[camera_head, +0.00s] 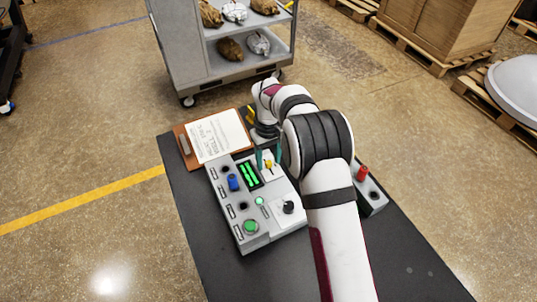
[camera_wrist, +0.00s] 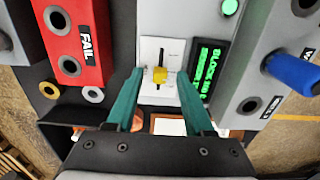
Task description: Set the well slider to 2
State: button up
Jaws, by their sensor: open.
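The well slider is a small yellow knob (camera_wrist: 160,75) on a dark slot in a white plate (camera_wrist: 150,50). In the wrist view the knob sits below the middle of the slot, with slot showing on both sides. Its scale marks are too small to read. My gripper (camera_wrist: 160,72) is open, with one teal finger on each side of the knob and a visible gap to each. In the head view the yellow knob (camera_head: 268,164) shows between the fingers of my gripper (camera_head: 269,158), at the far right part of the grey panel (camera_head: 270,227).
Beside the slider is a green-lit display (camera_head: 249,174). A blue plug (camera_head: 233,182), a green button (camera_head: 251,227) and a black knob (camera_head: 288,207) stand on the panel. A clipboard (camera_head: 184,143) lies behind. A red FAIL box (camera_wrist: 92,42) is left in the wrist view.

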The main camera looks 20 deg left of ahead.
aim_at(269, 162)
notch_tip(269, 162, up, 16)
jog(key=shift+f, duration=0.1)
dwell(0.4)
jog(key=s+d+r+m+y, duration=0.1)
jog(key=s+d+r+m, duration=0.25)
jog(key=s+d, duration=0.45)
jog(key=s+d+r+m, duration=0.35)
jog(key=s+d, duration=0.25)
jog(key=d, duration=0.3)
jog(key=s+d+f+m, duration=0.2)
jog(key=s+f+m, duration=0.1)
jog(key=s, duration=0.5)
jog(key=s+d+f+m, duration=0.3)
jog(key=s+m, duration=0.1)
jog(key=s, duration=0.5)
jog(key=shift+d+m+y, duration=0.3)
jog(key=shift+y, duration=0.1)
